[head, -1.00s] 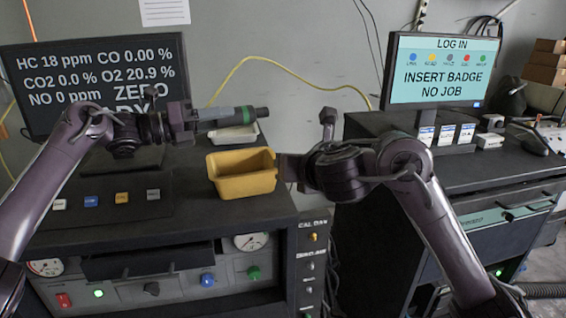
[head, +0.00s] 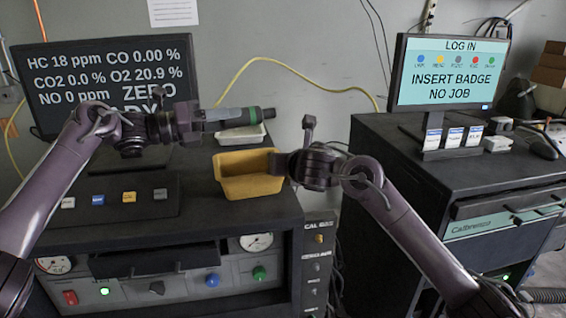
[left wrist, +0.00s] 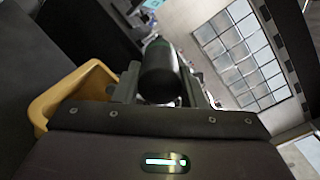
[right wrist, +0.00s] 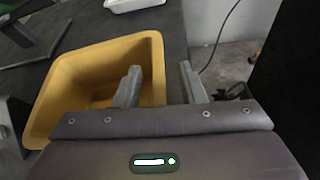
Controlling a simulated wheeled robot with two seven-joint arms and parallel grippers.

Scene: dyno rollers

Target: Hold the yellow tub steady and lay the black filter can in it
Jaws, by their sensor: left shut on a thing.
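The yellow tub (head: 252,187) stands upright on top of the dark bench cabinet, near its right end, and looks empty in the right wrist view (right wrist: 85,75). My left gripper (head: 205,120) is shut on the black filter can (head: 232,114), which has a green band and lies level, above and behind the tub in the head view. The can also shows between the fingers in the left wrist view (left wrist: 160,75). My right gripper (right wrist: 160,85) is open at the tub's right wall. One finger is inside the tub and the other outside, with a gap beside the wall.
A white tray (head: 242,134) sits behind the tub. A panel with several buttons (head: 125,205) lies left of it, before a large monitor (head: 100,85). Another cabinet with a login screen (head: 445,75) stands to the right, across a gap.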

